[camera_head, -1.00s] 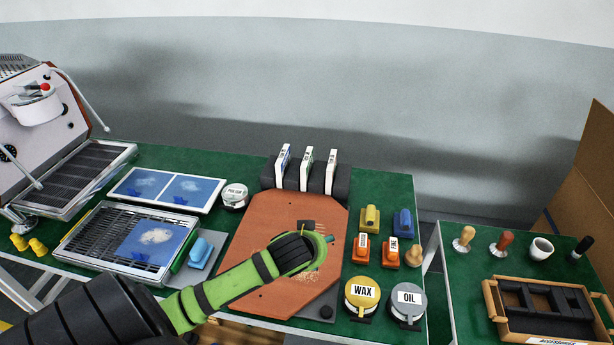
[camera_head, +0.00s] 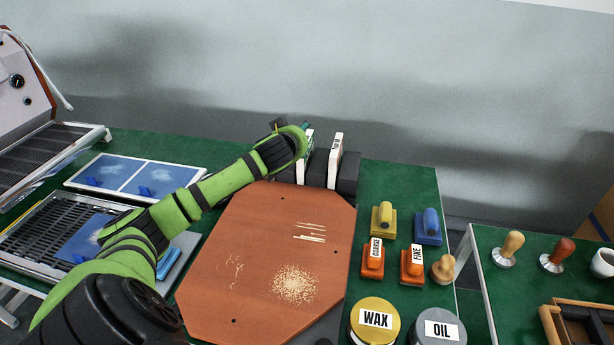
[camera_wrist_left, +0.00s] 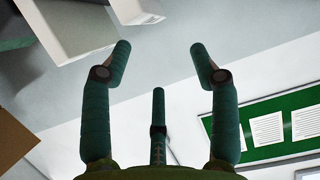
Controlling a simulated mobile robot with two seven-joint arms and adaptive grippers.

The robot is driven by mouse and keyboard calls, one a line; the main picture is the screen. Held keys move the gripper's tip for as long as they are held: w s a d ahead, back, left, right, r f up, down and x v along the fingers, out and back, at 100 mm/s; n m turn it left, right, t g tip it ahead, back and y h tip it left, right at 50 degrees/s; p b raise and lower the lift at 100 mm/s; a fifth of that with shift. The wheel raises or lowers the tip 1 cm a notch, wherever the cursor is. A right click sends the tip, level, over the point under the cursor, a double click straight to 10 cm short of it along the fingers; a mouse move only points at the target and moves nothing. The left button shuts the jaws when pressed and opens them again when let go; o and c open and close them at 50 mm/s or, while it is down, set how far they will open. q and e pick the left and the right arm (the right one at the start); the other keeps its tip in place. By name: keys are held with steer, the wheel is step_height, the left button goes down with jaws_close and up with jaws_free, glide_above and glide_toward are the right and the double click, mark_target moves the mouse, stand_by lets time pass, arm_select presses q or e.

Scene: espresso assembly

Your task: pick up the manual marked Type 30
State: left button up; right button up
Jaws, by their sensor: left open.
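The manuals stand upright in a dark rack at the back edge of the green table. One white manual (camera_head: 335,160) shows clearly at the right. Another manual (camera_head: 307,145) shows only in part behind my left gripper (camera_head: 291,128). The rack's left end is hidden by my arm, and the Type 30 marking is not readable. My left gripper is at the rack's left part, at about the manuals' top height in the picture. In the left wrist view its fingers (camera_wrist_left: 157,65) are spread apart with nothing between them. My right gripper is not in view.
A reddish-brown board (camera_head: 270,250) with pale powder lies in front of the rack. Yellow, blue and orange blocks, a WAX tin (camera_head: 375,322) and an OIL tin (camera_head: 437,328) stand to its right. A coffee machine (camera_head: 30,130) is at the left.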

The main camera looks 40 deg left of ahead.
mark_target(306, 159)
arm_select(q)
steer(key=f, duration=0.1)
steer(key=f+b, duration=0.1)
steer(key=f, duration=0.1)
steer(key=f+b, duration=0.1)
steer(key=shift+w+a+f, duration=0.2)
steer(key=shift+w+f, duration=0.05)
steer(key=shift+w, duration=0.15)
steer(key=shift+w+a+f, duration=0.1)
steer(key=shift+w+a, duration=0.1)
steer(key=shift+w, duration=0.15)
steer(key=shift+w+a+f, duration=0.1)
steer(key=shift+w+f, duration=0.05)
steer(key=shift+w, duration=0.15)
steer(key=x, duration=0.5)
steer(key=shift+w+p, duration=0.25)
steer(key=shift+p, duration=0.1)
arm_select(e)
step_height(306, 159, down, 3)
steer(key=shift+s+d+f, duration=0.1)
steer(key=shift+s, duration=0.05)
